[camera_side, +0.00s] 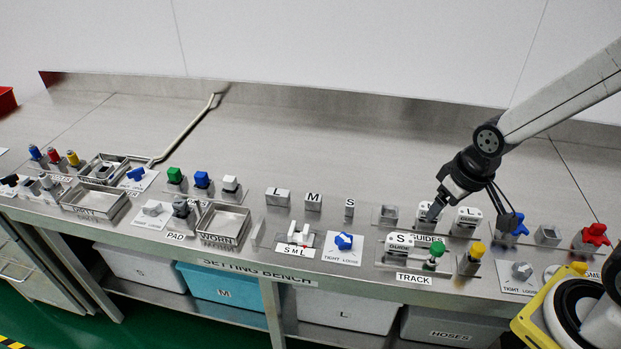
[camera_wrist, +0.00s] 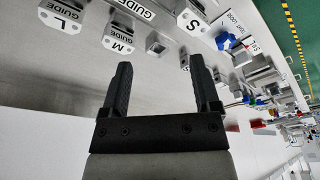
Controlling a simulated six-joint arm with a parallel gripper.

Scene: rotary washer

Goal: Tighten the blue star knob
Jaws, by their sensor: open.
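A blue star knob (camera_side: 344,242) sits on a white plate marked TIGHT and LOOSE near the front of the bench, right of the S M L sliders. It also shows in the wrist view (camera_wrist: 223,41), beyond the right finger. My gripper (camera_side: 434,213) is open and empty, to the right of the knob and apart from it. In the side view it overlaps a white guide block (camera_side: 424,221). In the wrist view, bare steel and a small clear-topped block show between my fingers (camera_wrist: 160,72). The knob's pointer direction is too small to tell.
An S guide block (camera_side: 399,241), a green knob (camera_side: 437,250) and a yellow knob (camera_side: 475,252) stand between my gripper and the bench front. Another blue knob (camera_side: 519,224) and a red star knob (camera_side: 594,234) stand to the right.

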